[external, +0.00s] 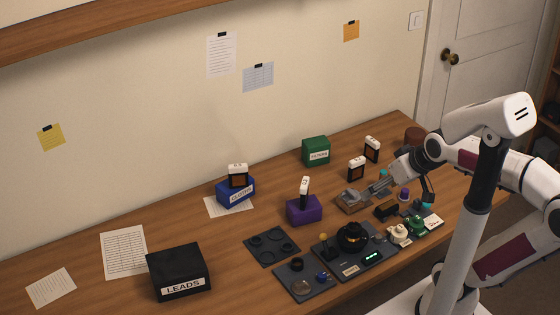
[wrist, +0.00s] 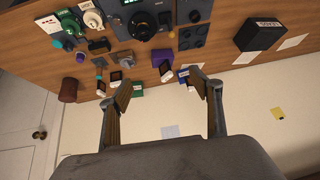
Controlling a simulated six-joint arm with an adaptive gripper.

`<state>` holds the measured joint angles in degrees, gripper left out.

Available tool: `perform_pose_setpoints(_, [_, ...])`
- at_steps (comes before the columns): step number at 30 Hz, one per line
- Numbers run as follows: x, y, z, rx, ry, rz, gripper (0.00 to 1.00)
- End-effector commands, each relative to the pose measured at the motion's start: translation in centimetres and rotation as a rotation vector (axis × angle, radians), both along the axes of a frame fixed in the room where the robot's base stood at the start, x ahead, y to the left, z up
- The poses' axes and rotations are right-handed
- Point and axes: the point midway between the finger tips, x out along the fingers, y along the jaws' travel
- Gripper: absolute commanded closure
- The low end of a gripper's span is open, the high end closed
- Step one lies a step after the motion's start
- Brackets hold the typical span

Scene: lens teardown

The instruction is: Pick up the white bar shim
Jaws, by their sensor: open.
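My gripper (external: 376,187) is open and empty above the right half of the bench, near a small brown block with a grey piece on it (external: 353,201). In the wrist view both fingers are spread wide around empty space (wrist: 161,80). I cannot single out the white bar shim with certainty. A white piece (external: 433,221) lies at the right end of the bench by green parts, and a white piece also shows in the wrist view (wrist: 49,24); it is too small to identify.
A black lens (external: 352,236) sits on a dark station. White-topped upright pieces (external: 357,167) stand nearby. Purple (external: 304,209), blue (external: 236,191), green (external: 316,151) and black LEADS (external: 180,272) boxes stand across the bench. The wall runs behind. The left middle is freer.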

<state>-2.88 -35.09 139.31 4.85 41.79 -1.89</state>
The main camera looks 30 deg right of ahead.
Motion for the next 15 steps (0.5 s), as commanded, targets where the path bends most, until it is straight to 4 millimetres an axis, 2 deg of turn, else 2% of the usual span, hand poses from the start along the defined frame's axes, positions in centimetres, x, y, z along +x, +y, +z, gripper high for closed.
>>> perform_pose_setpoints(3, [3.2, 1.5, 0.8, 0.030, -0.044, 0.021, 0.36])
perform_pose_setpoints(15, [13.5, 6.3, 3.1, 0.122, -0.203, 0.047, 0.36])
